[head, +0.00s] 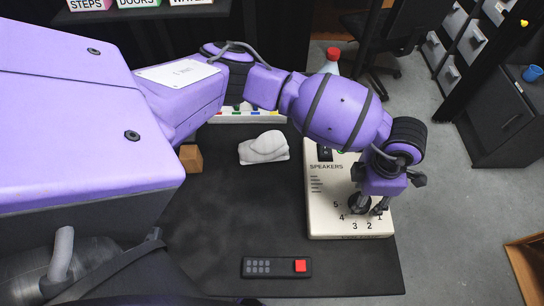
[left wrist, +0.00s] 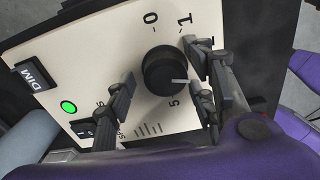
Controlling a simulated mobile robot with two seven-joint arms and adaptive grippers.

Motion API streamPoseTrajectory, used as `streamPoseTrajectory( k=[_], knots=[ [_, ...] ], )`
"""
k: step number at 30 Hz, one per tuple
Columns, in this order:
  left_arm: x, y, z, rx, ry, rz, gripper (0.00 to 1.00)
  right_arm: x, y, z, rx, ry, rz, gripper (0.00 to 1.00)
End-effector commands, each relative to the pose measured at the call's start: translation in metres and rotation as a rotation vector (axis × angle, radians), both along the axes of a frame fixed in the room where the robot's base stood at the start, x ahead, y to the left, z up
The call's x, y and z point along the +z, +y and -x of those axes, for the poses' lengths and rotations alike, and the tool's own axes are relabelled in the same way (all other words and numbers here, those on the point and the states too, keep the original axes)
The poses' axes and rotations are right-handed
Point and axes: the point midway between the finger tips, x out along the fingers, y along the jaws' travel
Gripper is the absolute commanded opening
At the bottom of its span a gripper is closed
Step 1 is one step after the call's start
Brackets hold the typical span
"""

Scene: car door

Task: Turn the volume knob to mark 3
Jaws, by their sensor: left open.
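The black volume knob (head: 357,204) sits on the cream panel (head: 322,225), ringed by numbers; 1 to 5 show in the head view. In the left wrist view, the knob (left wrist: 163,70) has a white pointer line toward the picture's right, slightly down. The mark it faces is hidden behind a finger; 0, 1 and 5 are readable there. My left gripper (head: 369,206) is over the panel at the knob. Its open fingers (left wrist: 162,74) stand on either side of the knob, with gaps visible in the wrist view. My right gripper is not in view.
A green light (left wrist: 68,107) and a DIM button (left wrist: 36,75) are on the panel. A remote with a red button (head: 277,267), a grey lumpy object (head: 264,148) and a wooden block (head: 191,158) are on the dark table (head: 225,215). A red-capped bottle (head: 331,62) stands behind my arm.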

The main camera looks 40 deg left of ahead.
Motion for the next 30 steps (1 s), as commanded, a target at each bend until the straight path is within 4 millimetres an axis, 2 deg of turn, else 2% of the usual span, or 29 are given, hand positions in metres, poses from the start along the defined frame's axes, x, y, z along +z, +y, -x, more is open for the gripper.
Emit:
streamPoseTrajectory(
  k=[5, 18, 24, 30],
  knots=[
    [0.016, -0.001, -0.002, -0.002, -0.004, 0.001, 0.50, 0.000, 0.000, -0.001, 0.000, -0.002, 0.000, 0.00],
    [0.103, 0.000, -0.002, -0.002, -0.006, 0.001, 0.50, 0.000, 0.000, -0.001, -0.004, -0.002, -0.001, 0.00],
    [0.119, 0.000, -0.002, 0.001, -0.004, 0.000, 0.50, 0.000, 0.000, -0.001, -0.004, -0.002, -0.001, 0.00],
    [0.121, 0.000, -0.001, 0.001, -0.003, 0.001, 0.50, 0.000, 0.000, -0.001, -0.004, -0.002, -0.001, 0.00]
  ],
)
